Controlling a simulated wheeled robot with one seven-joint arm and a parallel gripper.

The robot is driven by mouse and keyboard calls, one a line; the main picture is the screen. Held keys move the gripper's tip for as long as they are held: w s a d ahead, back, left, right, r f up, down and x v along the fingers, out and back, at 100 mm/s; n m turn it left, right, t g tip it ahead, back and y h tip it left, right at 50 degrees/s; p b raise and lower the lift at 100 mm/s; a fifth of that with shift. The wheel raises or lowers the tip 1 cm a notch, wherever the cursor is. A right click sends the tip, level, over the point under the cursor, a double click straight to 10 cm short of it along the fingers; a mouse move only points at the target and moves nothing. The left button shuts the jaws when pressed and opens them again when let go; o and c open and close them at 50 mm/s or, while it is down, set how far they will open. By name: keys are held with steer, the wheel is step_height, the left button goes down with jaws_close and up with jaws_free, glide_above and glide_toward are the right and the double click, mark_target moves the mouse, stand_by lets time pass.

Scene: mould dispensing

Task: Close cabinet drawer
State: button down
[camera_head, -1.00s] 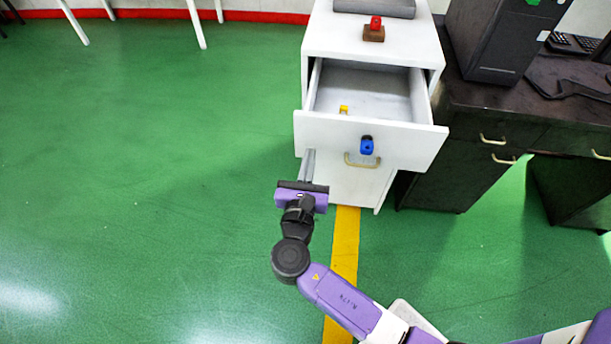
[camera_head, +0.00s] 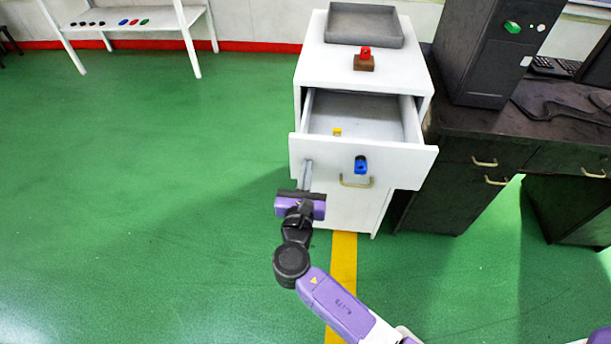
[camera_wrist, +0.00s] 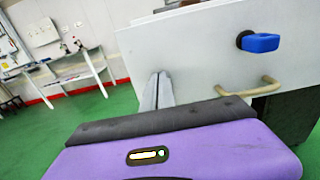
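The white cabinet (camera_head: 310,62) stands upright with its upper drawer (camera_head: 310,155) pulled out. The drawer's front also fills much of the wrist view (camera_wrist: 200,65). It carries a blue knob-like piece (camera_head: 361,165) and a brass-coloured handle (camera_head: 356,183). A small yellow object (camera_head: 337,132) lies inside the drawer. My gripper (camera_head: 307,165) is at the lower left of the drawer front, left of the handle. Its two grey fingers (camera_wrist: 157,88) lie close together, with nothing seen between them. I cannot tell whether the tips touch the drawer front.
A grey tray (camera_head: 365,43) and a red piece on a brown block (camera_head: 364,63) sit on the cabinet top. A dark desk (camera_head: 460,190) with a computer tower (camera_head: 485,60) stands close on the right. A white table (camera_head: 160,17) is far left. The green floor at left is clear.

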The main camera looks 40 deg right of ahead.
steer(key=b+x, duration=0.3)
steer(key=x, duration=1.8)
steer(key=shift+w+d, duration=0.1)
steer(key=shift+d, duration=0.05)
steer(key=shift+w+d+r+b, duration=0.25)
steer(key=shift+b, duration=0.1)
steer(key=shift+d, duration=0.1)
